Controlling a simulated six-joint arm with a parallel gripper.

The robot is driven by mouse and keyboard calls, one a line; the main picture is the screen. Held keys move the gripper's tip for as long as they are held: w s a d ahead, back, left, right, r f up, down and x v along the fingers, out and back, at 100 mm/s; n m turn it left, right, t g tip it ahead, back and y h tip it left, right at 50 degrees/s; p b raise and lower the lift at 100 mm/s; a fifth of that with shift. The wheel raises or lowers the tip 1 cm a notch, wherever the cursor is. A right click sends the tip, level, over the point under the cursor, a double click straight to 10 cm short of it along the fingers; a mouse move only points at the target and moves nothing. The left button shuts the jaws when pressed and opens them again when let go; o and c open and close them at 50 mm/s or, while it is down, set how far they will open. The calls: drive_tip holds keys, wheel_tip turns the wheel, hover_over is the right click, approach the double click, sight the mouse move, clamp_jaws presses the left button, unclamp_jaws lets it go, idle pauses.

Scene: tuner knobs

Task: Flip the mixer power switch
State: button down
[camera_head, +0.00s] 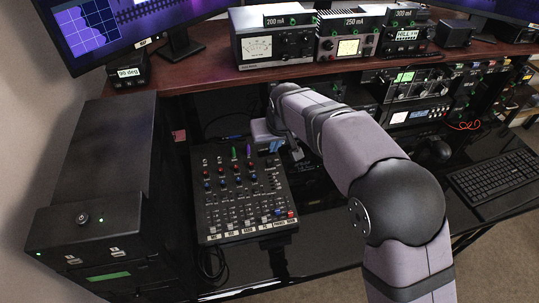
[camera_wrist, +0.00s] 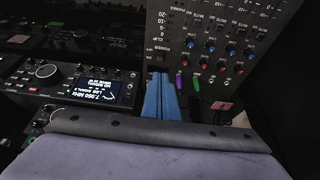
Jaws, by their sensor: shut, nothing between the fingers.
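The mixer (camera_head: 208,221) is a dark panel with rows of coloured knobs and pale sliders, lying on the black desk. In the wrist view, the mixer (camera_wrist: 235,28) fills the upper right, with a "POWER" label near its left edge. A small dark shape just under that label may be the power switch (camera_wrist: 160,58); its position cannot be read. My gripper (camera_wrist: 160,76) has its blue fingers together with nothing between them, tips just below this shape. I cannot tell whether they touch it. In the head view, my gripper (camera_head: 275,147) is at the mixer's back right corner.
Green and purple plugs (camera_wrist: 187,84) stand beside my fingers along the mixer's back edge. A radio with a lit display (camera_wrist: 93,91) is at the left in the wrist view. A black case (camera_head: 95,170) stands left of the mixer. A keyboard (camera_head: 497,180) lies at the right.

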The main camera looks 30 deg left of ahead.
sight(269, 160)
drive_tip(key=p+x, duration=0.2)
drive_tip(key=x, duration=0.8)
drive_tip(key=shift+w+a+f+p, duration=0.1)
drive_tip(key=shift+f+p, duration=0.25)
drive_tip(key=shift+f, duration=0.05)
